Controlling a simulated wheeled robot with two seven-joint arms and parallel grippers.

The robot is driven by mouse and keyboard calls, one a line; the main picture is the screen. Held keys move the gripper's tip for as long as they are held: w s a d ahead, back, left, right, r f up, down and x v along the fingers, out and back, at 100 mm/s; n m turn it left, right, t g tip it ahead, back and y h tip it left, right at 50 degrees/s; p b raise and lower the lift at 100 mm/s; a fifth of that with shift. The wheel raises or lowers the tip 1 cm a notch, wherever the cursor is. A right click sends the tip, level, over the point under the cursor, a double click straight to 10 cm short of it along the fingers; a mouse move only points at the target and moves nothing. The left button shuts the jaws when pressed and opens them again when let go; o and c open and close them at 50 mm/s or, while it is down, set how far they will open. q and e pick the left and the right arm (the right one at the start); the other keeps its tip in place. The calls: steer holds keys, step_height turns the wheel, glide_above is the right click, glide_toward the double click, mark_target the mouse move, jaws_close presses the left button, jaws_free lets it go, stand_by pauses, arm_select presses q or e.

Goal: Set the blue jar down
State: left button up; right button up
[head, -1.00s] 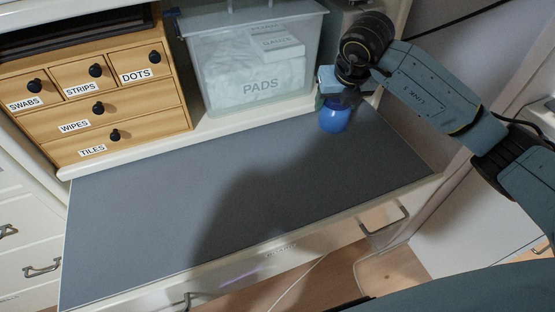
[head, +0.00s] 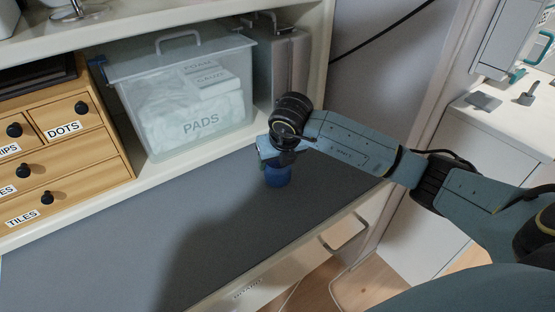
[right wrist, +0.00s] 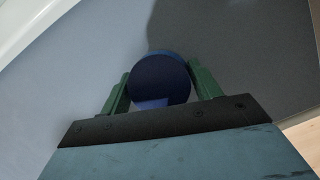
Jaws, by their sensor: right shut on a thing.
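The blue jar (head: 278,175) is at the back right of the grey desk surface (head: 190,225), below my right gripper (head: 270,160). In the right wrist view the jar's round dark blue top (right wrist: 160,80) sits between the two green fingers of my right gripper (right wrist: 160,92), which is shut on it. The jar looks upright and low over the grey surface; I cannot tell whether its base touches. The gripper hides part of the jar in the head view. My left gripper is not in view.
A clear bin labelled PADS (head: 190,100) and a wooden drawer unit (head: 60,150) stand on the shelf behind the desk surface. A grey case (head: 285,65) is right of the bin. The surface left of the jar is clear. A handle (head: 343,232) juts from the front edge.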

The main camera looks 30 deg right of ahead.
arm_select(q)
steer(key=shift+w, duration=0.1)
arm_select(e)
steer(key=o, duration=1)
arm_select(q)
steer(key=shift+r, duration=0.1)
arm_select(e)
steer(key=shift+r, duration=0.35)
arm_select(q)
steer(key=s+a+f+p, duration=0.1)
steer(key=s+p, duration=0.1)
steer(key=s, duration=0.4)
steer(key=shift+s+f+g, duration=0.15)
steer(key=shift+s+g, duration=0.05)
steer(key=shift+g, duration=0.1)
arm_select(e)
steer(key=v, duration=1.1)
steer(key=shift+s+r, duration=0.15)
steer(key=shift+s, duration=0.05)
